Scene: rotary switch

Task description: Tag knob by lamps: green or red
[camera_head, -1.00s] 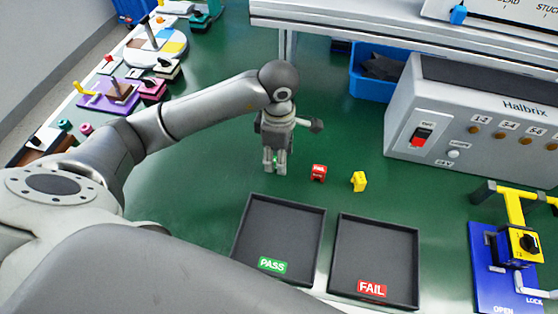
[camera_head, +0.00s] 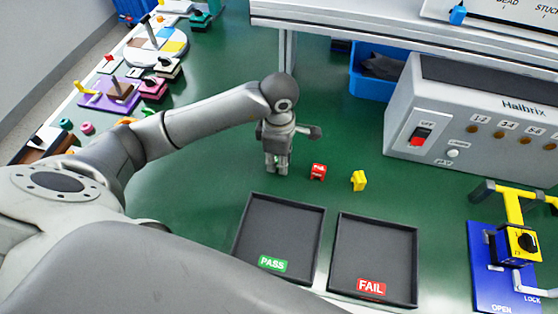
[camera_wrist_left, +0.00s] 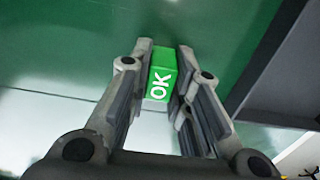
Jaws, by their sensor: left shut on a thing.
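My left gripper (camera_head: 276,172) is upright over the green mat, left of the red tag (camera_head: 318,172). In the left wrist view its fingers (camera_wrist_left: 162,100) are shut on a green tag marked OK (camera_wrist_left: 160,75). The green tag is hidden in the head view. A yellow tag (camera_head: 359,180) stands right of the red one. The rotary switch with a black knob (camera_head: 527,242) sits in a yellow and blue fixture (camera_head: 492,270) at the right. Brownish lamps (camera_head: 499,134) line the grey Halbrix tester (camera_head: 440,110). I cannot tell any lit. My right gripper is not in view.
A black PASS tray (camera_head: 280,222) and a black FAIL tray (camera_head: 375,245) lie at the front, side by side. A blue bin (camera_head: 368,86) and a metal shelf (camera_head: 400,35) are at the back. The mat (camera_head: 210,190) is clear left of my gripper.

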